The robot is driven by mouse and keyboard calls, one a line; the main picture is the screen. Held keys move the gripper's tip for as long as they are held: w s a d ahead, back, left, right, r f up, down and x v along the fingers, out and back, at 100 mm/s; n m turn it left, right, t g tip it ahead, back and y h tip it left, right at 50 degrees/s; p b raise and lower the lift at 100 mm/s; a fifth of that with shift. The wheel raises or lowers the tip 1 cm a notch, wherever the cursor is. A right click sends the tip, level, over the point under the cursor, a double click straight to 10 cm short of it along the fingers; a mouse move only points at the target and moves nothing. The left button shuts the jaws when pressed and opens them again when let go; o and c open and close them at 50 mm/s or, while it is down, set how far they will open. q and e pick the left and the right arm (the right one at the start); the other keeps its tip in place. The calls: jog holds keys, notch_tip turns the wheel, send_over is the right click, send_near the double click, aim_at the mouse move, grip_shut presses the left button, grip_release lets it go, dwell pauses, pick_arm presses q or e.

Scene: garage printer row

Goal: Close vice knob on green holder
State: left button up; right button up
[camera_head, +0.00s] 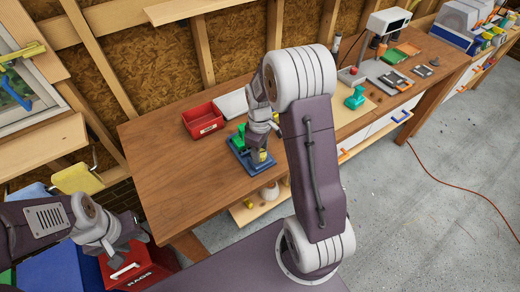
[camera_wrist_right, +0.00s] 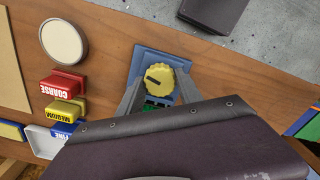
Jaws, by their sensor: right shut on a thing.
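The green holder (camera_head: 240,137) stands on a blue base (camera_head: 236,140) on the bench. In the wrist view it is mostly hidden behind my wrist. My left gripper (camera_head: 112,247) is low at the left, away from the vice; its fingertips are unclear.
A red bin (camera_head: 203,121) and a white tray (camera_head: 231,103) stand behind the vice on the wooden workbench (camera_head: 165,165). Red, yellow and blue labelled blocks (camera_wrist_right: 63,87) show in the wrist view. A red rags box (camera_head: 140,270) is below my left gripper. The bench's left part is clear.

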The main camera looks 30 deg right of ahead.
jog(key=m, duration=0.2)
jog(key=m+p, duration=0.1)
jog(key=m, duration=0.1)
jog(key=shift+w+r+m, duration=0.1)
jog(key=shift+r+m, duration=0.1)
jog(key=shift+m, duration=0.2)
jog(key=m+p, duration=0.2)
jog(key=m, duration=0.3)
jog(key=m+p, duration=0.1)
jog(key=m, duration=0.4)
jog(key=shift+m, duration=0.4)
jog(key=m, duration=0.5)
jog(key=shift+w+p, duration=0.1)
jog(key=shift+p, duration=0.3)
jog(key=shift+m, duration=0.3)
jog(key=o, duration=1.4)
jog(key=shift+c, duration=0.2)
jog(key=shift+f, duration=0.1)
